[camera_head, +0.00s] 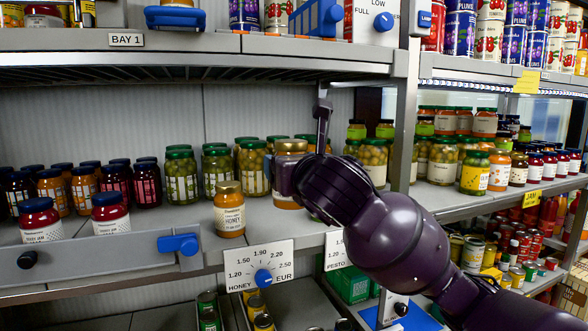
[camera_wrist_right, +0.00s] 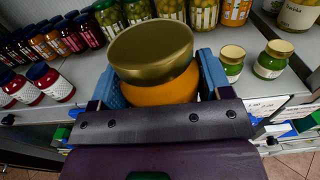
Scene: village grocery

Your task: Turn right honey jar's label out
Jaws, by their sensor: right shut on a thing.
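My right gripper (camera_head: 283,177) is shut on a honey jar (camera_head: 287,202) with a gold lid and amber body, upright at the shelf front. In the right wrist view the jar (camera_wrist_right: 160,94) sits between the blue fingers (camera_wrist_right: 160,85); its label does not show in either view. The gripper hides most of its middle, and I cannot tell whether its base touches the shelf. Another honey jar (camera_head: 229,212) stands to its left with its cream HONEY label facing out. My left gripper is not in view.
Green-lidded olive jars (camera_head: 181,178) stand close behind. Red jam jars (camera_head: 110,214) stand to the left behind a grey rail (camera_head: 120,250). A HONEY price dial (camera_head: 262,268) hangs on the shelf edge below. An upper shelf (camera_head: 190,55) runs overhead, and a post (camera_head: 404,120) stands to the right.

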